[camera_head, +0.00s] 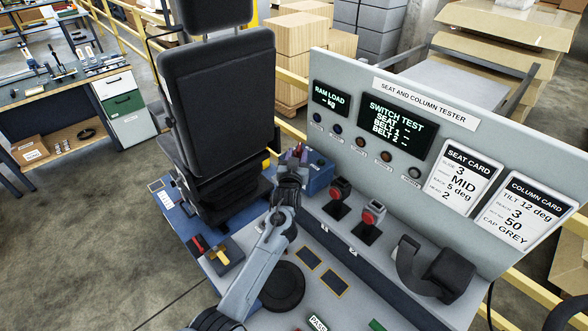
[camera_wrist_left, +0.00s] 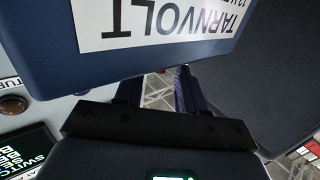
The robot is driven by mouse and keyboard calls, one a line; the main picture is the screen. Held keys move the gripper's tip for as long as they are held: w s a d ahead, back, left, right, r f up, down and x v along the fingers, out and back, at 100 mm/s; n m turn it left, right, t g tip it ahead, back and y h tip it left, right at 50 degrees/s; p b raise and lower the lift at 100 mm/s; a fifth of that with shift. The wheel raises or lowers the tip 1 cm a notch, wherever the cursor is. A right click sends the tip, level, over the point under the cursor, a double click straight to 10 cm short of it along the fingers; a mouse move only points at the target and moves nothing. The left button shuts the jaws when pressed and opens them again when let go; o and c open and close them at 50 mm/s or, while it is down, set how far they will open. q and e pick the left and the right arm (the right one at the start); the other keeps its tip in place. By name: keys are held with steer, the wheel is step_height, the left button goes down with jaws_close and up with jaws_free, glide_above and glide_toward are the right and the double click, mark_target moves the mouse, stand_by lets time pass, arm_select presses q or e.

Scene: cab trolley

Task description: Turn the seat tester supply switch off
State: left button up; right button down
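The blue supply box (camera_head: 320,173) stands at the left end of the tester bench, against the grey tester panel (camera_head: 350,100). In the left wrist view the blue box (camera_wrist_left: 160,55) fills the upper middle, with a white TARNVOLT label (camera_wrist_left: 165,20) upside down. My left gripper (camera_head: 297,153) is beside the box's left side, close to the seat. In the left wrist view its dark fingers (camera_wrist_left: 156,88) stand apart with floor visible between them, and the box hides their tips. My right gripper is not in view.
The black seat (camera_head: 215,100) stands close on the left of my gripper. The panel screen (camera_head: 397,127) reads SWITCH TEST. A red-handled fixture (camera_head: 218,252) sits in front.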

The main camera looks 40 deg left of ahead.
arm_select(q)
steer(key=v, duration=0.8)
